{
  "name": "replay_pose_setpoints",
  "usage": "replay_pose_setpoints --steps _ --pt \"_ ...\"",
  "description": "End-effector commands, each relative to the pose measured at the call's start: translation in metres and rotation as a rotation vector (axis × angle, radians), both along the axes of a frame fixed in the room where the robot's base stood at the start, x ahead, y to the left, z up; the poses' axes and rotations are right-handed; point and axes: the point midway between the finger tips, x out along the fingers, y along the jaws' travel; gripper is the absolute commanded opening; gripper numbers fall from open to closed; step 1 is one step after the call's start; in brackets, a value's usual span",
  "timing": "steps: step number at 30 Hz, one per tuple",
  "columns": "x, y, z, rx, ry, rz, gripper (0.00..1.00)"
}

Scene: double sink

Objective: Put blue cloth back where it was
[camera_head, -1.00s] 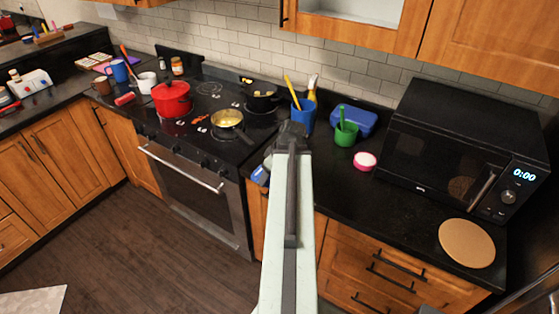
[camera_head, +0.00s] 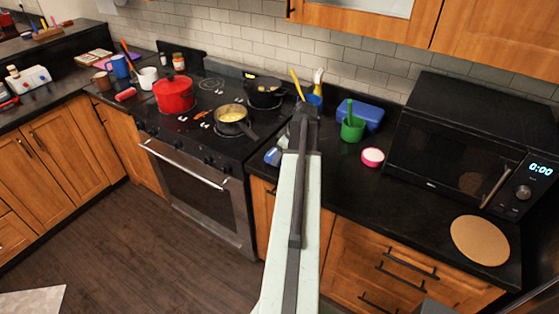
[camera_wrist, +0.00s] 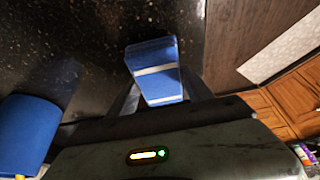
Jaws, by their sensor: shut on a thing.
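The blue cloth (camera_wrist: 154,62) is folded into a small block with pale stripes. In the wrist view it sits between the two fingers of my gripper (camera_wrist: 160,84), which is shut on it. Dark countertop shows beyond it; I cannot tell whether the cloth touches it. In the head view a blue bit of the cloth (camera_head: 273,156) shows just left of my arm, near the counter's front edge beside the stove.
A blue cup (camera_head: 314,101) with utensils stands behind my arm; a blue cylinder (camera_wrist: 25,135) is at left in the wrist view. The stove with a pan (camera_head: 231,119) is left.

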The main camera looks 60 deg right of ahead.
Motion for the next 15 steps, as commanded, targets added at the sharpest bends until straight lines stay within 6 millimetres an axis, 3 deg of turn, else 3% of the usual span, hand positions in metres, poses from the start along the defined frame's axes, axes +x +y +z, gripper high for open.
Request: replay_pose_setpoints --steps 1,13,14,15 --pt "-0.0003 0.0000 -0.0155 0.000 0.000 0.000 0.27" --pt "0.0037 0.0031 -0.0164 0.001 0.000 0.007 0.27" --pt "0.0034 0.0029 -0.0146 0.000 0.000 0.006 0.68" --pt "0.0031 0.0026 -0.0142 0.000 0.000 0.005 0.79"
